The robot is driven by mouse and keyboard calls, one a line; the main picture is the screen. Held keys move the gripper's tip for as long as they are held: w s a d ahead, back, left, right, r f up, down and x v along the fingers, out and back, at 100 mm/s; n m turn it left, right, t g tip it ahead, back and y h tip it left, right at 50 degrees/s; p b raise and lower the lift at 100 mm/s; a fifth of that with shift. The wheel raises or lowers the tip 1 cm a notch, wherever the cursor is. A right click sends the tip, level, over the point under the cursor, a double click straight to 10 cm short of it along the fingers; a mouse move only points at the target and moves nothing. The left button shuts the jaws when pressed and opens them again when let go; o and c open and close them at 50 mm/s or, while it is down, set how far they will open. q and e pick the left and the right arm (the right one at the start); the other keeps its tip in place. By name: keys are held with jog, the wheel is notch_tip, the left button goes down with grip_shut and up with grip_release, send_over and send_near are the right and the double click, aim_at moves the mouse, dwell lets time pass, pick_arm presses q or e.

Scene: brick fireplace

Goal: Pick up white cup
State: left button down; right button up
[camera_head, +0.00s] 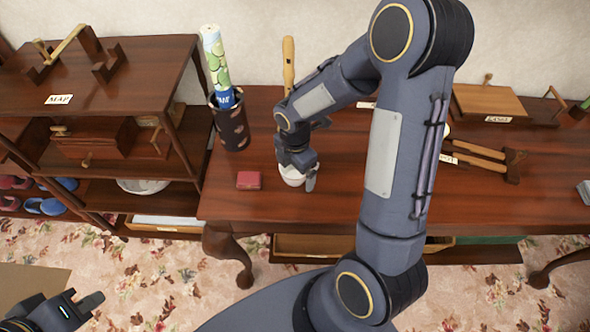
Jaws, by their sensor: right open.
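The white cup (291,180) stands on the dark wooden table (340,190), left of its middle. My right gripper (296,176) is directly over the cup, with its fingers down around or beside it; the overlap hides which. The gripper and wrist hide most of the cup, and only a pale lower part shows. The jaws look apart. My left gripper (90,305) is low at the left edge of the view, above the floor, away from the table. Its fingers are only partly in view.
A small red box (248,180) lies just left of the cup. A dark patterned holder (231,124) with a rolled map (216,65) stands behind it. A shelf unit (150,60) is at the left. Wooden-handled tools (485,152) lie at the right. My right arm covers the table's middle.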

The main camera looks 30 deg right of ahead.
jog(key=c, duration=1.1)
